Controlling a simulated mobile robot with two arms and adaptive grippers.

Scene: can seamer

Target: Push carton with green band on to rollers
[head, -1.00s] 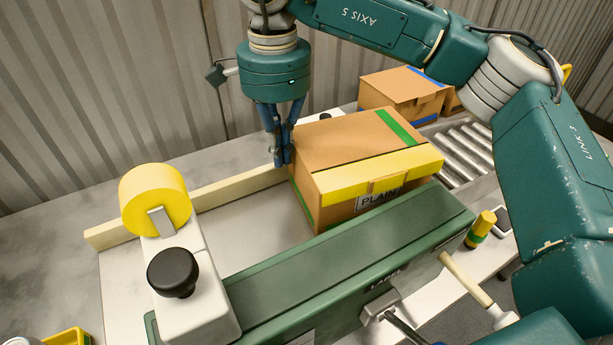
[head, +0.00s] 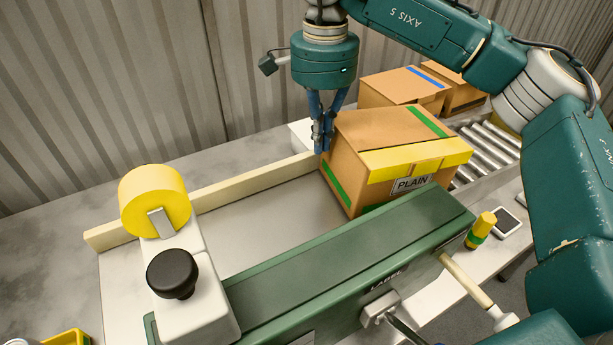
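The carton with green band (head: 382,153) is brown, with a yellow strip along its top edge and a "PLAIN" label on its front. It sits upright, slightly turned, between the green rail and the back, at the near end of the rollers (head: 488,148). My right gripper (head: 321,148) points down at the carton's left side, its fingers close together and seemingly against the carton. Nothing shows between the fingers. The carton hides the near part of the rollers. My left gripper is not in view.
Two other cartons stand behind on the rollers, one with a blue band (head: 402,88). A green rail (head: 350,245) runs along the front and a cream guide strip (head: 220,195) along the back. A yellow tape roll (head: 155,200) stands left.

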